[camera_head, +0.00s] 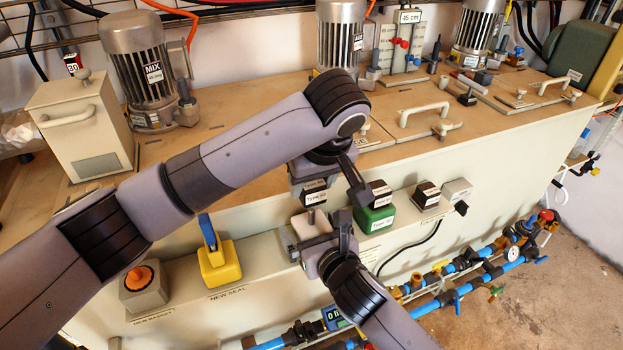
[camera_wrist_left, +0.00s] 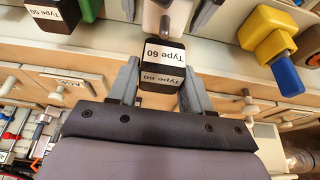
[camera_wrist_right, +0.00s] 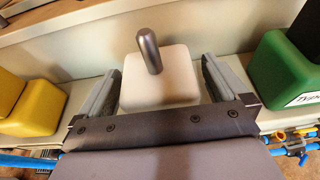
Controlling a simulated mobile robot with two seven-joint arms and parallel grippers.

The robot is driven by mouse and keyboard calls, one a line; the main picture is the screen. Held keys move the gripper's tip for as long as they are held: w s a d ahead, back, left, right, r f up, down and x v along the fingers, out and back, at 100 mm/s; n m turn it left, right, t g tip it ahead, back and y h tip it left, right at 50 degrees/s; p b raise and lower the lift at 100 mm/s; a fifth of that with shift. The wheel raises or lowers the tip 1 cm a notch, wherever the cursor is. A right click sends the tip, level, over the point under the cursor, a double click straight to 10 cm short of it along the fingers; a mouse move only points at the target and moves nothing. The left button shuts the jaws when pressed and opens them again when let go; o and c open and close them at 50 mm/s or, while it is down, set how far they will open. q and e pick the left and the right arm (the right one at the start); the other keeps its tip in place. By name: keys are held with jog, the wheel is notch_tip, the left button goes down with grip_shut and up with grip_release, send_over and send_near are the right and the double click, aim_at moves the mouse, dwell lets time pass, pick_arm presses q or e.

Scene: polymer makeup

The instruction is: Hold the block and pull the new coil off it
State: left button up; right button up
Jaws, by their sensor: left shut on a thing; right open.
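The new coil, a black block with white "Type 60" labels (camera_head: 314,191), is between the fingers of my left gripper (camera_head: 325,178). It also shows in the left wrist view (camera_wrist_left: 163,66). My left gripper is shut on it. The pale block (camera_wrist_right: 160,78) has an upright metal pin (camera_wrist_right: 149,52), which stands bare in the right wrist view. In the head view the block (camera_head: 309,227) is directly below the coil. My right gripper (camera_wrist_right: 160,85) is open, its fingers on either side of the block with gaps visible.
A green block (camera_head: 374,219) with a black coil (camera_head: 379,190) stands right of the pale block. A yellow block with a blue part (camera_head: 219,265) stands to its left. Blue pipes (camera_head: 470,263) run below the shelf.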

jog(key=v, duration=1.2)
jog(key=shift+s, duration=0.2)
